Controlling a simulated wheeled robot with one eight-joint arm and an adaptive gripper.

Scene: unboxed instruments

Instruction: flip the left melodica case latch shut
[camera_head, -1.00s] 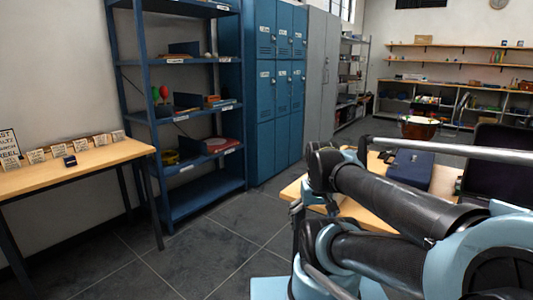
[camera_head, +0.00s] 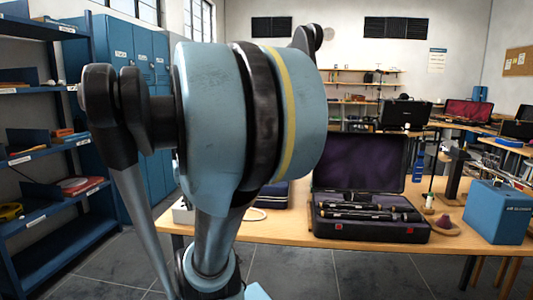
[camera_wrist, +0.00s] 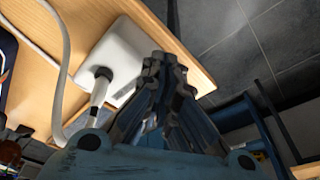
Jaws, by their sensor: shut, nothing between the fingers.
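My gripper (camera_wrist: 165,66) is shut and empty in the wrist view, by the table edge and beside a white box (camera_wrist: 122,55). In the head view my arm hides it. A black case (camera_head: 372,238) stands open on the wooden table, lid upright, with a purple lining and dark instrument pieces inside. Two red latches show on its front, the left latch (camera_head: 338,226) and the right latch (camera_head: 410,229). A dark blue case (camera_head: 272,196) lies left of it, partly behind my arm. No label shows which one is the melodica case. My gripper is apart from both.
A pale cable (camera_wrist: 62,75) runs from the white box. Blue shelves (camera_head: 50,210) stand at left. The table's front strip (camera_head: 290,235) is bare.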

